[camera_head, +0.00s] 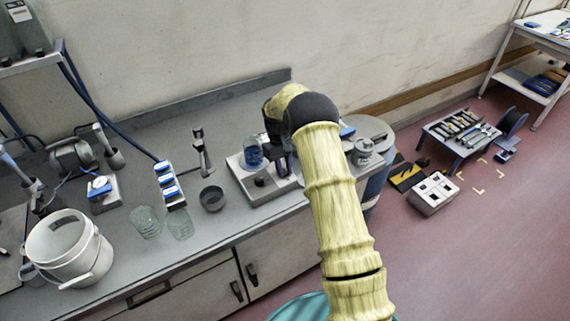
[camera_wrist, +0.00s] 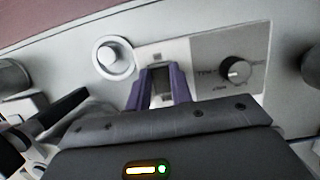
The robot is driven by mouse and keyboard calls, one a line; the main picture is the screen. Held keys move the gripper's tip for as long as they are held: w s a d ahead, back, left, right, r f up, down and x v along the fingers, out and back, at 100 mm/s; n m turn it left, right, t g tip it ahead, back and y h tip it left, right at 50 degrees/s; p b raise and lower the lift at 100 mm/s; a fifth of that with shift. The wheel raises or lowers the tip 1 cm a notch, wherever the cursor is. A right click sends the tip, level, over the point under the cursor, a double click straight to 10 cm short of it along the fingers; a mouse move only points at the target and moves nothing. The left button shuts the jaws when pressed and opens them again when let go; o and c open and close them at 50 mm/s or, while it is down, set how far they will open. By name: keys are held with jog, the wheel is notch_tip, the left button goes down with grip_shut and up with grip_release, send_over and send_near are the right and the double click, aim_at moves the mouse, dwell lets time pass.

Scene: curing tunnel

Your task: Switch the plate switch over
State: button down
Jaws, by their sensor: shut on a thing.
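In the wrist view, my gripper (camera_wrist: 159,84) has its two purple fingers on either side of a small dark switch (camera_wrist: 158,72) set in a pale front panel (camera_wrist: 200,54). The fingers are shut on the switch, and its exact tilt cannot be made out. In the head view, the grey plate unit (camera_head: 247,188) stands on the bench with a blue-filled beaker (camera_head: 253,153). My arm hides part of the unit and most of my gripper.
On the bench, a small dark cup (camera_head: 212,199), a blue-topped strip (camera_head: 169,186), glass beakers (camera_head: 146,223) and a white bucket (camera_head: 66,249) stand left of the unit. A grey pot (camera_head: 362,153) is to the right. The bench front is mostly clear.

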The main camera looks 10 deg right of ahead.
jog(key=shift+w+r, duration=0.1)
jog(key=c, duration=1.2)
grip_release()
jog(key=shift+c, duration=0.2)
jog(key=b+v, duration=0.1)
jog(key=v, duration=1.6)
jog(key=shift+w, duration=0.2)
jog(key=shift+r, duration=0.1)
